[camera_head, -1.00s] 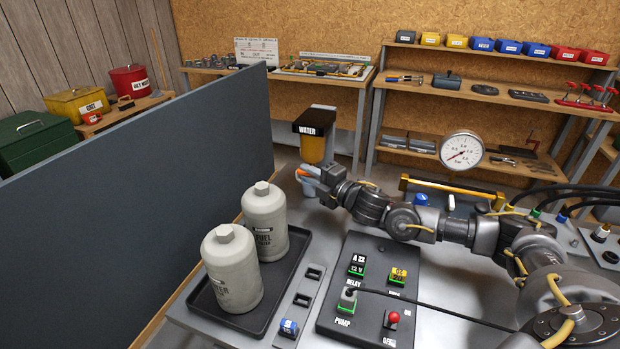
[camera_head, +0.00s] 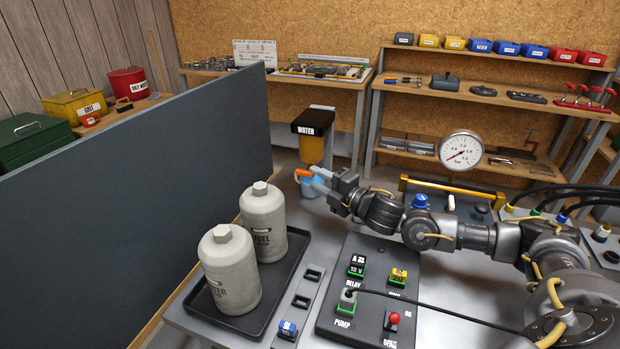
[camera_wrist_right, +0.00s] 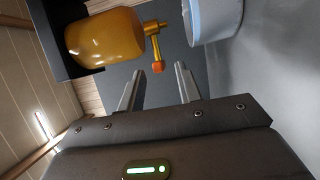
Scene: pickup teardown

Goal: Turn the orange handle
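The orange handle (camera_head: 304,172) sits low on the water separator, whose amber bowl (camera_head: 311,150) hangs under a black "WATER" head (camera_head: 313,122). In the right wrist view the handle's orange end (camera_wrist_right: 158,67) hangs from a yellow valve stem (camera_wrist_right: 152,30) beside the bowl (camera_wrist_right: 104,38). My right gripper (camera_head: 322,182) is open just to the right of the handle. In the wrist view its two fingers (camera_wrist_right: 158,84) stand apart with nothing between them, and the handle end lies just beyond the gap. My left gripper is not in view.
A light blue cup (camera_head: 312,188) stands under the bowl and shows close to the fingers in the wrist view (camera_wrist_right: 216,18). Two fuel filters (camera_head: 230,270) stand in a black tray (camera_head: 262,322). A dark panel (camera_head: 130,205) rises at left. A gauge (camera_head: 461,150) stands behind my right arm.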

